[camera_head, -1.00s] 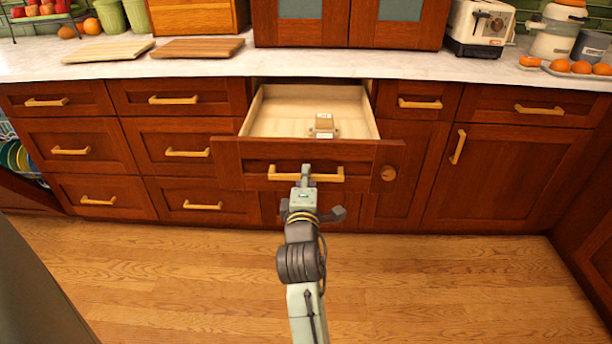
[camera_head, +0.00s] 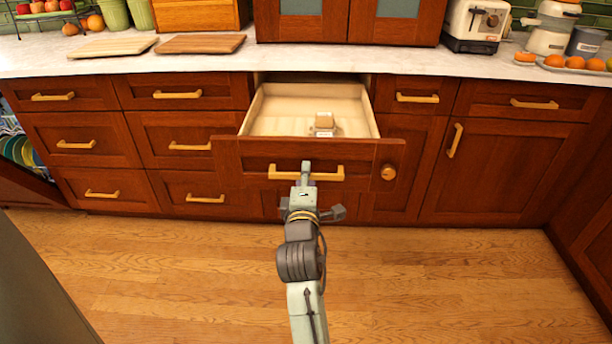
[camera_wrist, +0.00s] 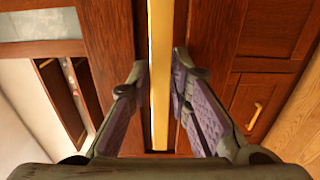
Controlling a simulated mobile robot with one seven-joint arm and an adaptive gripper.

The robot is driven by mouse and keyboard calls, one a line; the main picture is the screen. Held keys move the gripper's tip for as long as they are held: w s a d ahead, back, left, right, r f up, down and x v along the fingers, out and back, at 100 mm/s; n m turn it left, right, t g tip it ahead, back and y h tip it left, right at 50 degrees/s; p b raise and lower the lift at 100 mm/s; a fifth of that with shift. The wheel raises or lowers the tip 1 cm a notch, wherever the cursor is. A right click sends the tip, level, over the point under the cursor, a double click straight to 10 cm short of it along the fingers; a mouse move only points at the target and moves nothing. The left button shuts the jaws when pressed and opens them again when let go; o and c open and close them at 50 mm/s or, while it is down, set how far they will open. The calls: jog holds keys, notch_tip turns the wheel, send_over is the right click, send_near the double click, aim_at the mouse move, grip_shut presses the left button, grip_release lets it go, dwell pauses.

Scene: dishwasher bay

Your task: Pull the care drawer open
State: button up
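The care drawer (camera_head: 237,160) is a dark red-brown wooden drawer with a pale interior, standing well out from the cabinet. Its yellow bar handle (camera_head: 328,174) runs across the front and shows as an upright bar in the wrist view (camera_wrist: 160,80). My gripper (camera_head: 306,170) is at the middle of this handle. In the wrist view my gripper's fingers (camera_wrist: 160,72) lie on both sides of the bar, close against it. A small tan block with a white label (camera_head: 324,122) is inside the drawer.
Closed drawers with yellow handles flank it on the left (camera_head: 178,94) and right (camera_head: 417,98). A round knob (camera_head: 389,172) is beside the handle. The counter (camera_head: 340,62) above holds cutting boards and a toaster (camera_head: 476,24). The wooden floor (camera_head: 180,280) in front is clear.

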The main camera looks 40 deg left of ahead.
jog(key=shift+o, duration=1.4)
jog(key=v, duration=0.7)
jog(key=shift+s+d, duration=0.15)
jog(key=shift+s, duration=0.1)
